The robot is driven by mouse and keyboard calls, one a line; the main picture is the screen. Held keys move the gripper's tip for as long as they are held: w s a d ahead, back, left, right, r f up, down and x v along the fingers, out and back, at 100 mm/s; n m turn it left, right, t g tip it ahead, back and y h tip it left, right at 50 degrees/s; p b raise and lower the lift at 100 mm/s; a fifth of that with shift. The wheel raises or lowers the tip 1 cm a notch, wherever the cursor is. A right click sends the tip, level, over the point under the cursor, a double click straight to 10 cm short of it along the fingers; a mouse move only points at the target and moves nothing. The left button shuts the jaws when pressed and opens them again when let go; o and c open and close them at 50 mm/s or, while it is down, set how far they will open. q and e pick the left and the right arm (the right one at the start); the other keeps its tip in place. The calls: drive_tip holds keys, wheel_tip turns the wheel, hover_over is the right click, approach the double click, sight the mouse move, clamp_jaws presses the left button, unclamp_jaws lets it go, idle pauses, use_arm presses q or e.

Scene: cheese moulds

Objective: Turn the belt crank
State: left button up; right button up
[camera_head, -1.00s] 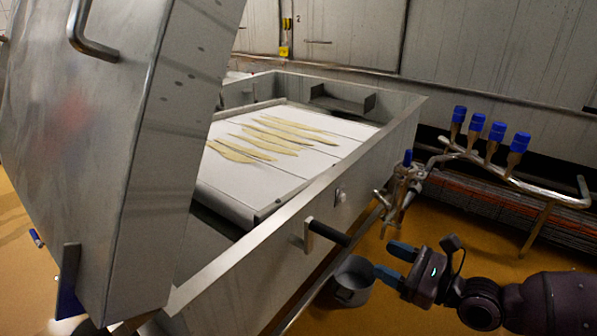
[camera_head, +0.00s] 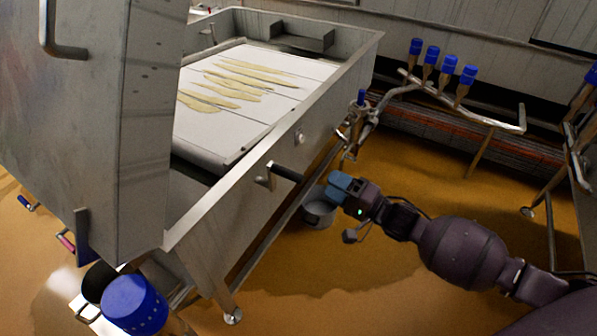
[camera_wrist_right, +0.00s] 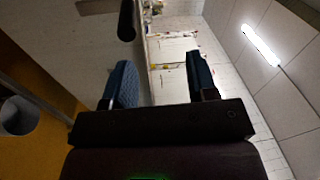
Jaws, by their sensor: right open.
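The belt crank (camera_head: 286,172) has a black handle on a metal arm and sticks out from the side of the steel trough (camera_head: 245,168). My right gripper (camera_head: 335,186) has blue fingertips and is just right of the handle's free end, apparently apart from it. In the right wrist view the black handle (camera_wrist_right: 126,20) shows at the top, above and between the two open fingers (camera_wrist_right: 160,84). The white belt (camera_head: 236,104) inside the trough carries several pale yellow strips. My left gripper is not in view.
A grey bucket (camera_head: 318,211) stands on the floor below the crank; it also shows in the wrist view (camera_wrist_right: 18,116). A pipe rack (camera_head: 470,110) with blue-capped fittings stands to the right. A large steel housing (camera_head: 95,120) fills the left.

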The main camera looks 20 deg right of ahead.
sight(297, 178)
drive_tip(key=w+a+f+n, duration=0.1)
drive_tip(key=w+n, duration=0.1)
drive_tip(key=n, duration=0.1)
drive_tip(key=w+a+f+n+g+b, duration=0.1)
drive_tip(key=w+a+n, duration=0.1)
drive_tip(key=w+n, duration=0.1)
drive_tip(key=w+a+f+n, duration=0.1)
drive_tip(key=w+a+n, duration=0.1)
drive_tip(key=w+n, duration=0.1)
drive_tip(key=shift+a+f+n+g+b, duration=0.2)
drive_tip(key=shift+f+n+g+b, duration=0.15)
drive_tip(key=shift+n, duration=0.15)
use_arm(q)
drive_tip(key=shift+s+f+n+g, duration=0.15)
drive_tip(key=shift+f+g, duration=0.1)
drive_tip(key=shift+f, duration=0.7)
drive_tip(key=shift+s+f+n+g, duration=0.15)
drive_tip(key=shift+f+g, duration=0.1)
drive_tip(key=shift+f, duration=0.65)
use_arm(e)
drive_tip(key=shift+w+a+r, duration=0.1)
drive_tip(key=shift+w+a, duration=0.3)
drive_tip(key=shift+w, duration=0.1)
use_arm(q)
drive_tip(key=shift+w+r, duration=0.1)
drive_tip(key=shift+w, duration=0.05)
use_arm(e)
clamp_jaws()
